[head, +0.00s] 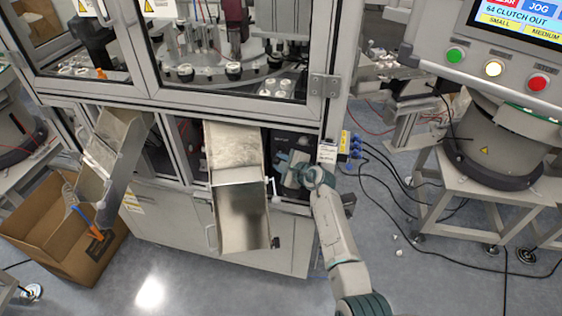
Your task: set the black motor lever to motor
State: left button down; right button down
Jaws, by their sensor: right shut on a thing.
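My right gripper (287,168) reaches up from the bottom right to the dark recess (285,141) in the machine's front, just right of the metal chute. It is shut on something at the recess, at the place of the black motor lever. The lever itself is hidden by the gripper and the dark background, so its setting cannot be read. My left gripper is not in view.
The sloping metal chute (240,215) stands close to the left of my right gripper. A white label plate (327,153) and blue connectors (355,145) with cables are close on the right. A cardboard box (50,225) stands at left. A control panel (500,60) is at upper right.

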jog(key=c, duration=1.2)
grip_release()
jog(key=shift+o, duration=0.2)
jog(key=b+v, duration=0.3)
jog(key=v, duration=0.7)
jog(key=shift+s+d, duration=0.15)
jog(key=shift+s, duration=0.2)
jog(key=shift+r, duration=0.15)
